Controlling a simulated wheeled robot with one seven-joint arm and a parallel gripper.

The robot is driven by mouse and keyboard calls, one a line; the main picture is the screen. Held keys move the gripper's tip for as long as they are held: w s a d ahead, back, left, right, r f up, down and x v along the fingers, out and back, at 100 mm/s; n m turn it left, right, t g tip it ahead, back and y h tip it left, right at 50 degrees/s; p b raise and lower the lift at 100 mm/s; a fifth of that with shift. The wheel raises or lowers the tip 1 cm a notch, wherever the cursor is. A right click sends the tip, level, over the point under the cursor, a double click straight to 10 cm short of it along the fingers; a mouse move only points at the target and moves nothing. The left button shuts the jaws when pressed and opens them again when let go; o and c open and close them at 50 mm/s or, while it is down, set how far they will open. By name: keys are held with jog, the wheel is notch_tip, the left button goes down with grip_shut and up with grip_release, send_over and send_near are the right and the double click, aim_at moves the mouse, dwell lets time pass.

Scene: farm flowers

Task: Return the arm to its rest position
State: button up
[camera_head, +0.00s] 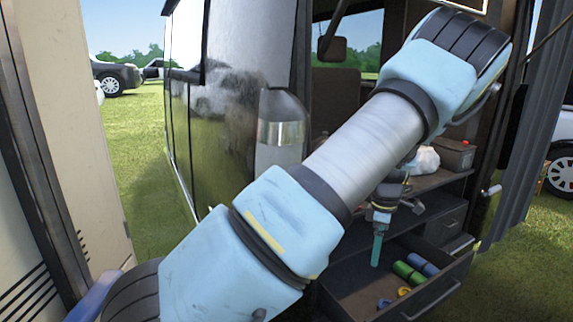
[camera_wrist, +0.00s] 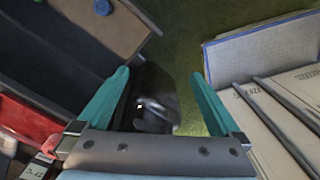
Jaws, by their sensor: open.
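My arm, light blue and silver, crosses the head view from bottom left to upper right and hides much of the van behind it. My gripper (camera_head: 377,250) points down in front of the van's open side, over or near the open drawer (camera_head: 345,285); its height above the drawer cannot be told. In the wrist view my gripper (camera_wrist: 160,73) has two teal fingers spread wide apart. Nothing is held between them. A dark rounded shape (camera_wrist: 152,105) shows beyond the fingers; I cannot tell what it is.
The drawer holds a green roll (camera_head: 408,273), a blue roll (camera_head: 422,262) and small yellow and blue pieces. A pale panelled wall (camera_head: 75,130) stands at left. Grass (camera_head: 140,150) lies between it and the van.

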jog(key=s+a+r+m, duration=0.1)
jog(key=a+r+m, duration=0.15)
jog(key=a, duration=0.35)
jog(key=s+a+r+m+p, duration=0.1)
jog(key=a+r+m, duration=0.1)
jog(key=a+r, duration=0.35)
jog(key=s+a+r+m, duration=0.1)
jog(key=s+a+m, duration=0.1)
jog(key=a, duration=0.6)
jog(key=s+a+r+m, duration=0.3)
jog(key=s+a+m, duration=0.1)
jog(key=a, duration=0.2)
jog(key=s+a+r+m+t+p, duration=0.1)
jog(key=s+a+r+m, duration=0.2)
jog(key=s+a, duration=0.2)
jog(key=shift+a+m+t, duration=0.3)
jog(key=shift+a+m, duration=0.05)
jog(key=shift+a, duration=0.1)
jog(key=shift+c, duration=0.2)
